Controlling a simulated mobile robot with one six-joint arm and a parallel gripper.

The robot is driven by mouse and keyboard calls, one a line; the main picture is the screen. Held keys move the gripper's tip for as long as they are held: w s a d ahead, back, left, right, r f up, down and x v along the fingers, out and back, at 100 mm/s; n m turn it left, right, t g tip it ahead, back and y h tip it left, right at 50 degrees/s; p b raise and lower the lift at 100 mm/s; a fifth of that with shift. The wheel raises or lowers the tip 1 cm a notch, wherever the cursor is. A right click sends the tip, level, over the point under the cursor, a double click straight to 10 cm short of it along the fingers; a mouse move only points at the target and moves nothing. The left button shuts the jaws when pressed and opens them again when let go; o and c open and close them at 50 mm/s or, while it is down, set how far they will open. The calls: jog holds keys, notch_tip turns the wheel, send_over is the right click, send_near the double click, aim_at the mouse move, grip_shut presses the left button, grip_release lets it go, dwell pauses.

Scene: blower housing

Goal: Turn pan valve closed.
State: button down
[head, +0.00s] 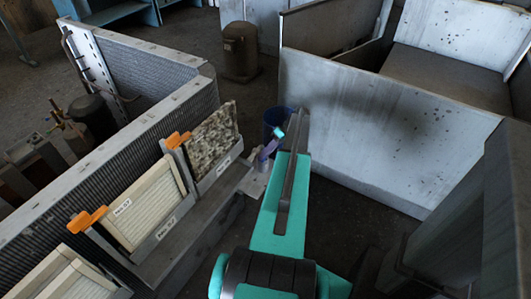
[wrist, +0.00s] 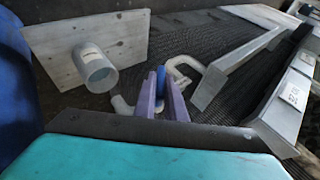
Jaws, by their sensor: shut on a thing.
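The pan valve's blue handle (wrist: 161,77) shows in the wrist view as a narrow upright piece between the two purple fingers. My gripper (wrist: 160,92) is shut on this handle. White piping (wrist: 185,72) curves behind and to the right of the fingers, and a white elbow (wrist: 122,104) shows to their left. The valve body is mostly hidden by the fingers. In the head view my gripper (head: 268,152) is small, beyond my teal arm, and the handle cannot be made out there.
A grey board with a labelled pipe stub (wrist: 97,70) stands left in the wrist view, beside a blue drum (wrist: 15,90). A grey metal channel (wrist: 235,68) lies right. In the head view, framed filters (head: 145,203) stand left and a large pale panel (head: 385,125) right.

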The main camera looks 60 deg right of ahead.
jog(key=shift+d+f+m+y+b, duration=0.1)
jog(key=shift+m+y+b, duration=0.05)
jog(key=shift+y, duration=0.45)
jog(key=shift+d+f+m+y+b, duration=0.1)
jog(key=shift+m+y+b, duration=0.05)
jog(key=shift+y, duration=0.45)
jog(key=shift+r+y, duration=0.1)
jog(key=shift+y, duration=0.2)
jog(key=shift+t, duration=0.3)
jog(key=c, duration=1.8)
grip_release()
jog(key=shift+a, duration=0.1)
jog(key=shift+r, duration=0.1)
